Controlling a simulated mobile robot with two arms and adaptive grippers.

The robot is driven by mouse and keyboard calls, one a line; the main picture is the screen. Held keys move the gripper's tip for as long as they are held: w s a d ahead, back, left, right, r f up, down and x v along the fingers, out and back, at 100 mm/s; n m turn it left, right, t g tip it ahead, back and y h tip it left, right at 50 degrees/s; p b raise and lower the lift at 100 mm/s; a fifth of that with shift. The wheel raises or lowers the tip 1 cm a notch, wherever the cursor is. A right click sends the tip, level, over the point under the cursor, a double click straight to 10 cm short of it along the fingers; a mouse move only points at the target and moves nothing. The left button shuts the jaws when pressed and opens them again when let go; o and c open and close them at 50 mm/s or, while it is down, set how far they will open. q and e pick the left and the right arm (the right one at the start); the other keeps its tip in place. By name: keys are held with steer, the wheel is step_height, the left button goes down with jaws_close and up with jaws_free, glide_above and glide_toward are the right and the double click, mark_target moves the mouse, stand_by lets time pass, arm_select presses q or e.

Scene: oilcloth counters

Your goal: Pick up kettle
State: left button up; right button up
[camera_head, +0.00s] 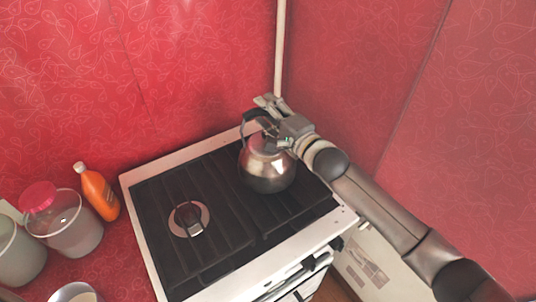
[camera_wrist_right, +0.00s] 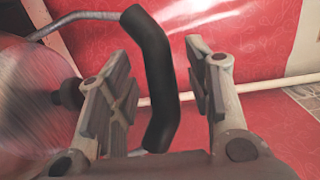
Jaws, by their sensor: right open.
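The kettle (camera_head: 268,168) is a shiny metal pot with a black handle, standing on the black stove grate. My right gripper (camera_head: 262,108) reaches in from the right at the height of the kettle's handle. In the right wrist view the black handle (camera_wrist_right: 158,78) runs between the two open fingers of my right gripper (camera_wrist_right: 165,95), with gaps on both sides. The kettle's metal body (camera_wrist_right: 35,105) fills the left of that view. The gripper and arm hide part of the handle in the head view. My left gripper is not in view.
The white stove (camera_head: 152,240) has a burner (camera_head: 188,218) at the front left. An orange bottle (camera_head: 98,193) and a clear jar with a red lid (camera_head: 70,230) stand to the left. Red patterned walls close off the back and right. A pale pipe (camera_head: 280,45) rises behind the stove.

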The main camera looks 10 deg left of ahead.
steer(key=shift+c, duration=0.4)
jaws_close()
steer(key=shift+r, duration=0.3)
steer(key=shift+w, duration=0.1)
